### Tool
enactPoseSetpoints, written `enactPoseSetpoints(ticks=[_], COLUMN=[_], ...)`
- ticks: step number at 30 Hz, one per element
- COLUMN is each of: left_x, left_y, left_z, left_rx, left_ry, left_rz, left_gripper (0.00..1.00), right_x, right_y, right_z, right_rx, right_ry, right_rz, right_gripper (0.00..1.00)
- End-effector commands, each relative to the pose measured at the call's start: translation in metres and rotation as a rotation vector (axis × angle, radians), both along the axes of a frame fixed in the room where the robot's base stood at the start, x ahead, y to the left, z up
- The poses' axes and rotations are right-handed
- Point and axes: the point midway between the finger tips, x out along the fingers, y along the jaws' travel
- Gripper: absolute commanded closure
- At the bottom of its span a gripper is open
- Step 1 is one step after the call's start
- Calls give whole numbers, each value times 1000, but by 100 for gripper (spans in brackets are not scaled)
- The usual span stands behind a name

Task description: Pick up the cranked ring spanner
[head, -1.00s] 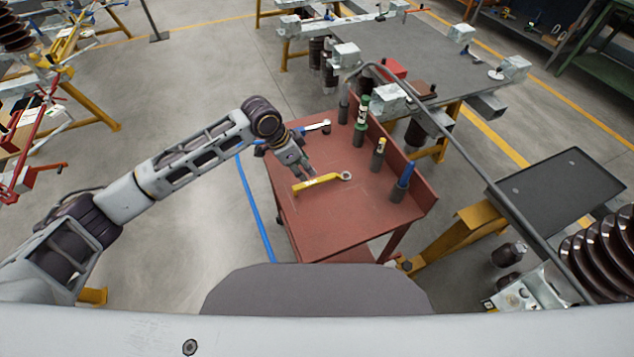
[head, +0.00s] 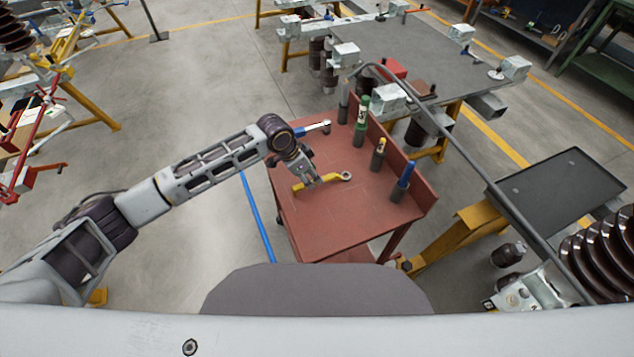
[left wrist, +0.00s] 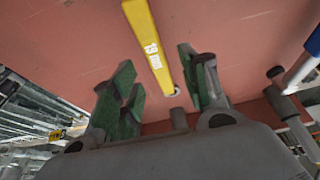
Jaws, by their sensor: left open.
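The cranked ring spanner (head: 328,181), yellow with a pale ring end, lies on the red-brown table (head: 330,225). In the left wrist view its yellow handle (left wrist: 149,45) carries the marking "19 mm" and runs between my fingers. My left gripper (head: 313,182) is over the middle of the spanner and hides part of it. In the left wrist view the green-padded fingers (left wrist: 160,95) are open, one on each side of the handle, with gaps. I cannot tell how far above the table they are. My right gripper is not in view.
A blue-handled tool (head: 313,128) lies behind my left gripper. The table's front is clear.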

Motion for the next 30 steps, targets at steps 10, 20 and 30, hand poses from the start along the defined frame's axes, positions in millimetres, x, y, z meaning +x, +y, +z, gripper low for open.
enactPoseSetpoints(ticks=[10, 20, 30], left_x=[5, 7, 7], left_y=[-17, -22, -21], left_z=[-28, -43, -43], left_rx=[0, 0, 0], left_ry=[1, 0, 0], left_rz=[0, -1, 0], left_gripper=[55, 55, 55], right_x=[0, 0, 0], right_y=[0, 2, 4], right_z=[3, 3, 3], right_rx=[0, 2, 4], right_ry=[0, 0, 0], right_rz=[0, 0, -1], right_gripper=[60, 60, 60])
